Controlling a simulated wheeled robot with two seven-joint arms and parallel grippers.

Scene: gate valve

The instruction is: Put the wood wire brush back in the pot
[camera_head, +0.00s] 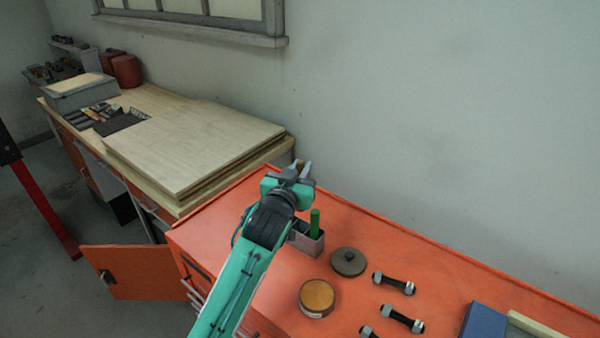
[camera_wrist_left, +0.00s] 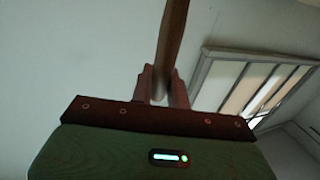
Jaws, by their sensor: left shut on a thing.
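My left gripper (camera_head: 300,170) is above the back edge of the orange bench, a little behind and above the pot. It is shut on the wood wire brush, whose brown wooden handle (camera_wrist_left: 174,40) runs up from between the fingers in the left wrist view. In the head view only a small brown bit shows between the fingers, and the brush's bristles cannot be made out. The pot (camera_head: 307,242) is a small grey box on the bench, partly hidden by my left arm. A green handle (camera_head: 315,222) stands upright in it. My right gripper is not in view.
Several stud bolts (camera_head: 393,284) and a blue box (camera_head: 482,321) are further right. Stacked wooden boards (camera_head: 190,150) stand left. The wall is close behind.

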